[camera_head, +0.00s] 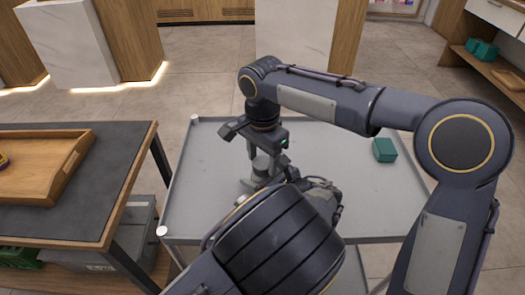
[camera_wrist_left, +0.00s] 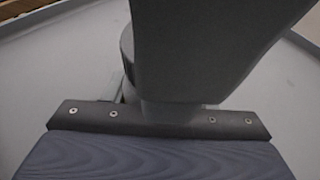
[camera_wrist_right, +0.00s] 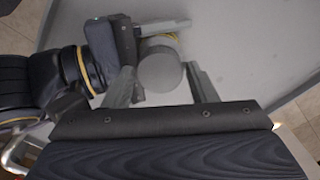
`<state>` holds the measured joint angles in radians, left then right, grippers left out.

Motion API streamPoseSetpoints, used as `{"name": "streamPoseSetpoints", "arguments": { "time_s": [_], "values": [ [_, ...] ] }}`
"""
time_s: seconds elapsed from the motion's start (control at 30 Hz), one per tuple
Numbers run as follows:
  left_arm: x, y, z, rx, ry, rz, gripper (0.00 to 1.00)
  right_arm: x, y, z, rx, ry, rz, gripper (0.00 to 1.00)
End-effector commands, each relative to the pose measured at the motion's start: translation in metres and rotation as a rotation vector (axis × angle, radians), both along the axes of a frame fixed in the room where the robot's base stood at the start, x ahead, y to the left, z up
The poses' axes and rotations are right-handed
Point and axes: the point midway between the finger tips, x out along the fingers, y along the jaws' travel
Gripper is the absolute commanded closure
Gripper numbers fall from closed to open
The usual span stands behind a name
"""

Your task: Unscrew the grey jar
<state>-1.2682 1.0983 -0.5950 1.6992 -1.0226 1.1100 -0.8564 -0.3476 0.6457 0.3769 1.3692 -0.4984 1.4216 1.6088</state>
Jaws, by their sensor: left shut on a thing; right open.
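The grey jar (camera_head: 261,164) stands upright on the grey cart, partly hidden by my grippers. In the right wrist view its round grey lid (camera_wrist_right: 161,73) shows from above, with a yellow edge behind it. My left gripper (camera_head: 262,182) reaches in low from the front and is shut on the jar's body. My right gripper (camera_head: 265,156) points down from above, its open fingers on either side of the lid, apart from it in the right wrist view (camera_wrist_right: 164,88). In the left wrist view a large dark part hides most of the jar.
The grey cart top (camera_head: 205,165) has a raised rim and is mostly clear. A teal box (camera_head: 384,150) sits at its right. A dark counter (camera_head: 120,150) with a wooden tray (camera_head: 70,163) stands at the left. My two arms cross close together over the cart.

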Motion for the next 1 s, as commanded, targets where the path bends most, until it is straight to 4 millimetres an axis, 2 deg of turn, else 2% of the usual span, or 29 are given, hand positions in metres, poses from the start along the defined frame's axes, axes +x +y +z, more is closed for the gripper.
{"name": "streamPoseSetpoints", "arguments": {
  "time_s": [0.17, 0.43, 0.47, 0.6, 0.83, 1.0],
  "values": [
    [0.0, 0.0, 0.0, 0.0, 0.0, 0.0, 1.0, 0.0, 0.0, 0.0, 0.0, 0.0, 0.0, 0.49],
    [0.0, 0.0, 0.0, 0.0, 0.0, 0.0, 1.0, 0.0, 0.0, 0.0, 0.0, 0.0, 0.0, 0.84],
    [0.0, 0.0, 0.0, 0.0, 0.0, 0.0, 1.0, 0.0, 0.0, 0.0, 0.0, 0.0, 0.0, 0.53],
    [0.0, 0.0, 0.0, 0.0, 0.0, 0.0, 1.0, 0.0, 0.0, 0.0, 0.001, -0.001, 0.0, 0.35],
    [0.0, 0.0, 0.0, 0.0, 0.0, 0.001, 1.0, 0.0, 0.0, 0.002, 0.0, 0.0, 0.0, 0.35],
    [0.0, 0.001, 0.0, 0.0, 0.0, 0.001, 1.0, 0.0, 0.0, 0.022, 0.001, -0.003, 0.0, 0.35]
  ]
}}
